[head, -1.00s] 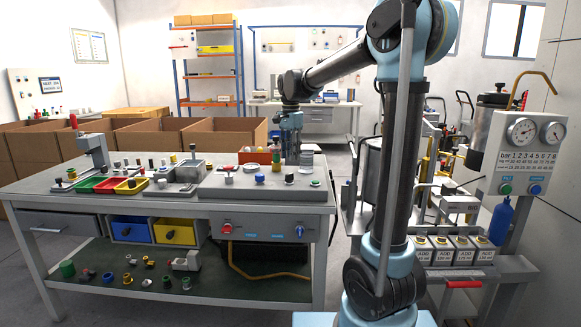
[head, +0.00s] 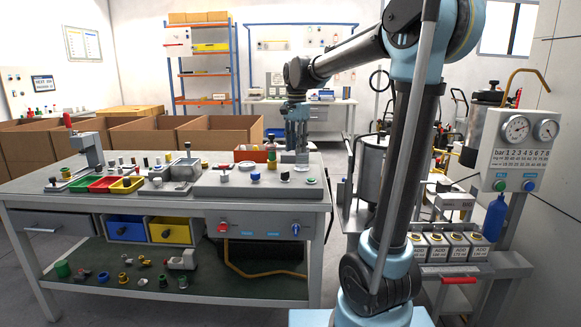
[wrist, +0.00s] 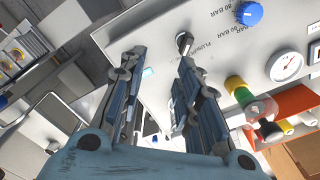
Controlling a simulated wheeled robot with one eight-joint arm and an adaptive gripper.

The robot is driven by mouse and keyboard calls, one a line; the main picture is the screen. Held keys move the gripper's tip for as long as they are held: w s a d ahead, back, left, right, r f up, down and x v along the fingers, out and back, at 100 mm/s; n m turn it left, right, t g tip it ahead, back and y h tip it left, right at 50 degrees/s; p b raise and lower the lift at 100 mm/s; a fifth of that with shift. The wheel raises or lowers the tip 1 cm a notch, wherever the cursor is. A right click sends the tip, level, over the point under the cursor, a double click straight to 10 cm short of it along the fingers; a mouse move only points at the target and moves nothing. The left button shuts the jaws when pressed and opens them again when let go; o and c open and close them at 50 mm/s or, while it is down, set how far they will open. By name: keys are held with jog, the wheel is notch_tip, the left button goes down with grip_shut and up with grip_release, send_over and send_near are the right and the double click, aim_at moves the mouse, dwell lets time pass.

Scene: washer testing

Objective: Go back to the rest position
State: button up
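My gripper (head: 297,143) hangs fingers down over the back right end of the workbench (head: 100,208) in the head view. In the wrist view my gripper (wrist: 157,62) has its two fingers apart, with nothing held between them. A grey test panel lies beyond the fingers, with a blue knob (wrist: 249,13), a round gauge (wrist: 287,66) and printed lettering. A small metal-tipped knob (wrist: 183,42) shows right by the right fingertip. I cannot tell whether they touch.
Red, green and yellow (head: 127,185) trays and several small fittings cover the bench top. Cardboard boxes (head: 140,140) stand behind it. To the right is a stand with a gauge panel (head: 512,155), a blue bottle (head: 496,217) and several canisters. Grey floor shows at the lower left.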

jog(key=s+d+f+n, duration=0.3)
jog(key=s+d+f, duration=0.3)
jog(key=s, duration=0.3)
jog(key=s+d+f+n+t, duration=0.1)
jog(key=s+d+f+n, duration=0.2)
jog(key=s+f, duration=0.6)
jog(key=s+d+f+n+t, duration=0.1)
jog(key=s+d+f+n, duration=0.1)
jog(key=s+d+f, duration=0.6)
jog(key=s, duration=0.3)
jog(key=shift+s+d+n, duration=0.2)
jog(key=shift+d+n, duration=0.15)
jog(key=shift+n, duration=0.05)
jog(key=shift+w+f, duration=0.15)
jog(key=shift+w, duration=0.3)
